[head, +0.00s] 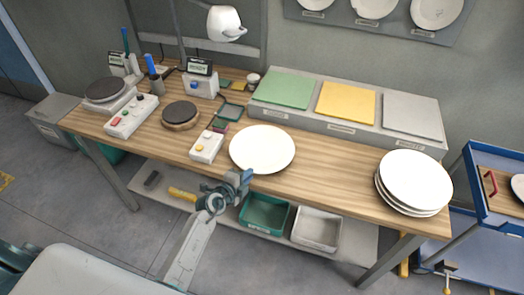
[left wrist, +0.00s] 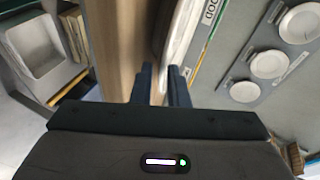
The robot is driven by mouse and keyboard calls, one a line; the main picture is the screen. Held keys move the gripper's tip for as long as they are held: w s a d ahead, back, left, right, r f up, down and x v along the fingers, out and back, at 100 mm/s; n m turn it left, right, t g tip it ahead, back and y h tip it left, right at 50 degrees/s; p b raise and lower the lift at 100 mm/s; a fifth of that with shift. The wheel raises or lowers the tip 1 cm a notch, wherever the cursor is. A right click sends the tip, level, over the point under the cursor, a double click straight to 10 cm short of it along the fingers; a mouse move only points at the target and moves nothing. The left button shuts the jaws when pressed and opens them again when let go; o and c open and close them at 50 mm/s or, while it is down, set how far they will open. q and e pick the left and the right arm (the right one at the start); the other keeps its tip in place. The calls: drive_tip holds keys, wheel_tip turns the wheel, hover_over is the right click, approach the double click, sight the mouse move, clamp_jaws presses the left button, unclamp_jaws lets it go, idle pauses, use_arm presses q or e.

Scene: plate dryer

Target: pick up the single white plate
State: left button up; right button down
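The single white plate (head: 262,147) lies flat on the wooden table, near its front edge. My left gripper (head: 246,177) is at the plate's near rim, low over the table's front edge. In the left wrist view, its two dark fingers (left wrist: 162,85) stand apart with a narrow gap between them. The plate (left wrist: 181,32) shows there edge-on as a white strip just beyond the fingertips. I cannot tell whether a finger touches the rim. My right gripper is not in view.
A stack of white plates (head: 414,180) stands at the table's right end. Behind the plate is a raised grey unit with green, yellow and grey pads (head: 346,103). A control box (head: 207,147) sits left of the plate. Green (head: 265,213) and grey bins (head: 317,229) are below.

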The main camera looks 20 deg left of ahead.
use_arm(q)
drive_tip(key=x, duration=0.4)
drive_tip(key=shift+w+d, duration=0.1)
drive_tip(key=shift+w, duration=0.15)
drive_tip(key=shift+s, duration=0.1)
clamp_jaws()
drive_tip(key=shift+r, duration=0.1)
